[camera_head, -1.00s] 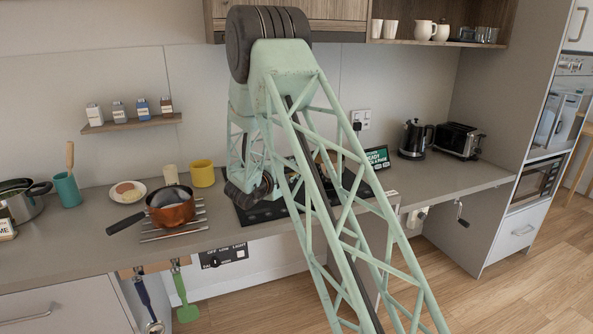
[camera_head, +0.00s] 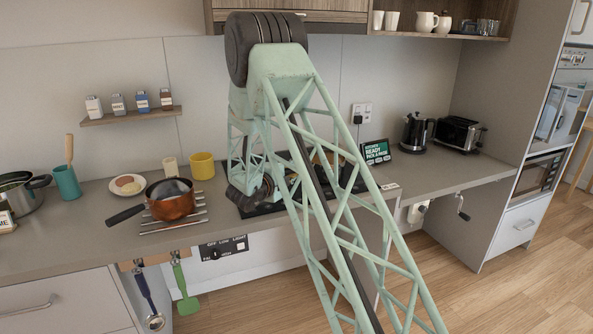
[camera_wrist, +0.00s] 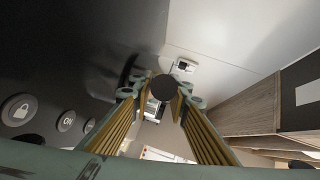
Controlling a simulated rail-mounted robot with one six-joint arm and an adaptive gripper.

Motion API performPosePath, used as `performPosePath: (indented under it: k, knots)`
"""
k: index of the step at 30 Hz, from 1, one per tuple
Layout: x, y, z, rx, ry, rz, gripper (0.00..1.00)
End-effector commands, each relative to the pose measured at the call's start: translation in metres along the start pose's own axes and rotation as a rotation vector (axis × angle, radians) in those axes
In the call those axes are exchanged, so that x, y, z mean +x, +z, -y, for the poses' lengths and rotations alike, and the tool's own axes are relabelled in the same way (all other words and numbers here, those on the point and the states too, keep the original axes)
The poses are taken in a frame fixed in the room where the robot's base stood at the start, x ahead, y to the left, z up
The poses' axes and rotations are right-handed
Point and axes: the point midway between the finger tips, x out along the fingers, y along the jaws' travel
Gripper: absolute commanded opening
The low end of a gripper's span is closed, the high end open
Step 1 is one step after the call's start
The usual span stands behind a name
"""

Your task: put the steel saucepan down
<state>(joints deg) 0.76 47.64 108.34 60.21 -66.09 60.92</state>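A steel pan (camera_head: 28,200) with a black handle stands on the counter at the far left in the head view, cut by the picture edge. I see no other steel saucepan. My arm hides part of the hob (camera_head: 254,211), and my gripper is mostly hidden behind it, far to the right of the steel pan. In the wrist view my gripper (camera_wrist: 163,95) has its ribbed yellow pads apart, with background showing between them. A dark round thing (camera_wrist: 163,88) shows between the fingertips; I cannot tell what it is or whether it touches them.
A copper pan (camera_head: 171,203) sits on a wire rack left of the hob. A plate (camera_head: 116,191), yellow mug (camera_head: 202,166) and teal utensil pot (camera_head: 67,183) stand nearby. The kettle (camera_head: 416,134) and toaster (camera_head: 459,135) are at the right. Bare counter (camera_head: 440,178) lies before them.

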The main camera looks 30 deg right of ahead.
Motion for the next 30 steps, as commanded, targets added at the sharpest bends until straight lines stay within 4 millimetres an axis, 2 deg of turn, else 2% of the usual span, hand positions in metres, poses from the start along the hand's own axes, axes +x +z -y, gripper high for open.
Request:
performPosePath:
  k: [4,20,30]
  knots:
    - [0.000,0.000,0.001,0.000,0.000,0.000,0.29]
    - [-0.001,-0.001,0.004,0.000,0.000,0.000,0.29]
    - [-0.040,0.000,0.003,-0.002,0.001,0.002,0.29]
